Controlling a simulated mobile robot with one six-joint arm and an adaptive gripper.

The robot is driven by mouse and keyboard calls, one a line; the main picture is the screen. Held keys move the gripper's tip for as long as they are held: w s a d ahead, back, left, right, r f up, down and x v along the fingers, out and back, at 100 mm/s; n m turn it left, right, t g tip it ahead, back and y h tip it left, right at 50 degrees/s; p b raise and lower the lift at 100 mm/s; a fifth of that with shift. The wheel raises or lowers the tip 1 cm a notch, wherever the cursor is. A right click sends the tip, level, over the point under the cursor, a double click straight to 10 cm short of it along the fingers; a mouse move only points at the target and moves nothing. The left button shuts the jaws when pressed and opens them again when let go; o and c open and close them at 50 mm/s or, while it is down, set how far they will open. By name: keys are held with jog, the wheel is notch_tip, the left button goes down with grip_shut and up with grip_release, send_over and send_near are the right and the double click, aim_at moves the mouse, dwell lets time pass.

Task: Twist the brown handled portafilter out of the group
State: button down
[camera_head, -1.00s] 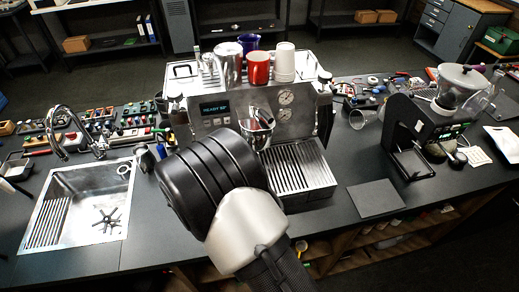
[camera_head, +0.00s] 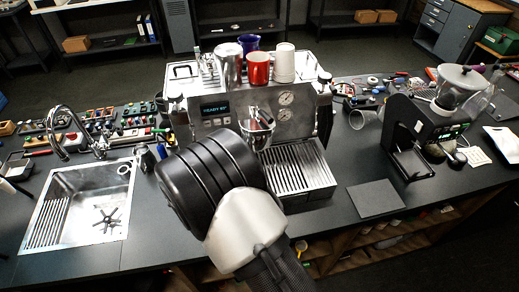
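The espresso machine (camera_head: 222,122) stands at the middle of the counter, with a lit display on its front. Its group (camera_head: 257,130) shows at the centre, with a dark, brownish handle (camera_head: 264,116) at it. My arm's large dark and silver links cover the area in front of the machine's left half. My gripper is not visible; it is hidden behind these links or out of frame. Whether it touches the portafilter cannot be seen. The slatted drip tray (camera_head: 298,167) lies below and to the right of the group.
A steel pitcher (camera_head: 228,62), a red cup (camera_head: 258,69) and white cups (camera_head: 285,65) stand on the machine. A sink (camera_head: 85,215) with a tap lies left. A grinder (camera_head: 425,125) and a dark mat (camera_head: 376,198) are right. Tools and small parts lie along the back.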

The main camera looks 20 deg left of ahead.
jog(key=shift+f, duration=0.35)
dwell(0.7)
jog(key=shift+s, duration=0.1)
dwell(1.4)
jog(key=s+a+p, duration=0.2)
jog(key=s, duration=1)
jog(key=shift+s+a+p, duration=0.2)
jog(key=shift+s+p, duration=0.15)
jog(key=shift+p, duration=0.05)
dwell(0.3)
